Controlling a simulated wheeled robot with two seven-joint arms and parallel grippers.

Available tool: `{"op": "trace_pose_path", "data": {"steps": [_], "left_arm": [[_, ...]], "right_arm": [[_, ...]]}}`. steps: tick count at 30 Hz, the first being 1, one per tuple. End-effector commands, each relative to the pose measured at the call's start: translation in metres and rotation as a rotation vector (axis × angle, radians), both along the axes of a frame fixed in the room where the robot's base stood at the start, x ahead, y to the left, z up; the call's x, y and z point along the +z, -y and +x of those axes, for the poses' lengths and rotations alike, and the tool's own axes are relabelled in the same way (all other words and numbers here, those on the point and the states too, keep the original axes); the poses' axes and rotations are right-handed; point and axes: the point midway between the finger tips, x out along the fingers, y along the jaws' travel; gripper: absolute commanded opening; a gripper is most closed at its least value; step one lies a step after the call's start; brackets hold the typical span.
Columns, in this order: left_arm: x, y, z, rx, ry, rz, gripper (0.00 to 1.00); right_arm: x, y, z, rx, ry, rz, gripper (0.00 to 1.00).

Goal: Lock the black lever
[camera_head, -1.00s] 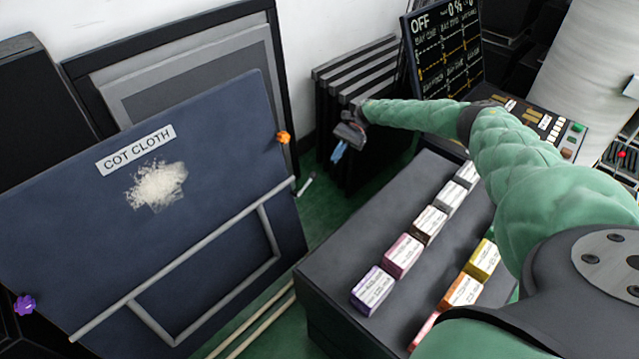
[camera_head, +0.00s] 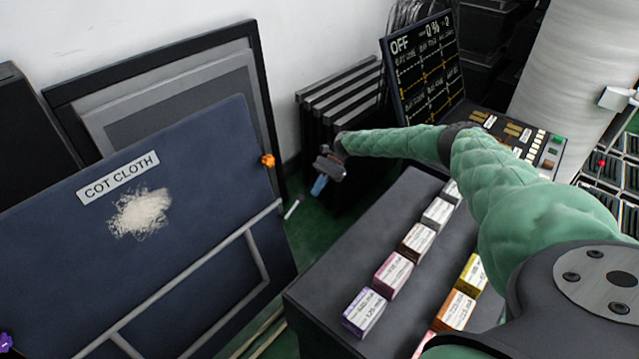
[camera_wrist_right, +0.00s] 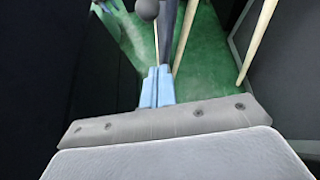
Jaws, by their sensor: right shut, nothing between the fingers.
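The black lever shows in the right wrist view as a dark round knob (camera_wrist_right: 147,9) on a thin pale rod, just beyond my fingertips. In the head view a short pale rod (camera_head: 292,207) stands out beside the right edge of the blue board; it looks like the same lever, its dark knob hard to make out. My right gripper (camera_head: 320,185) is to the right of that rod and apart from it. Its blue fingers (camera_wrist_right: 157,88) are together and empty, pointing toward the lever. Whether they touch the rod cannot be told. My left gripper is not in view.
The blue COT CLOTH board (camera_head: 60,250) has an orange knob (camera_head: 267,160) and a purple knob (camera_head: 5,343). A dark bench (camera_head: 385,245) with several coloured boxes stands below my right arm. Black slatted panels (camera_head: 340,105) stand behind the gripper. Green floor shows between board and bench.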

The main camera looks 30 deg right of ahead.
Motion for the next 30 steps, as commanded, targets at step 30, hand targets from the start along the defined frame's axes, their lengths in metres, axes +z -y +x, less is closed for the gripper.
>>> {"op": "trace_pose_path", "data": {"steps": [30], "left_arm": [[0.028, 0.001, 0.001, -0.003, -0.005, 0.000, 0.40]], "right_arm": [[0.008, -0.057, -0.023, -0.001, 0.000, -0.001, 0.00]]}}
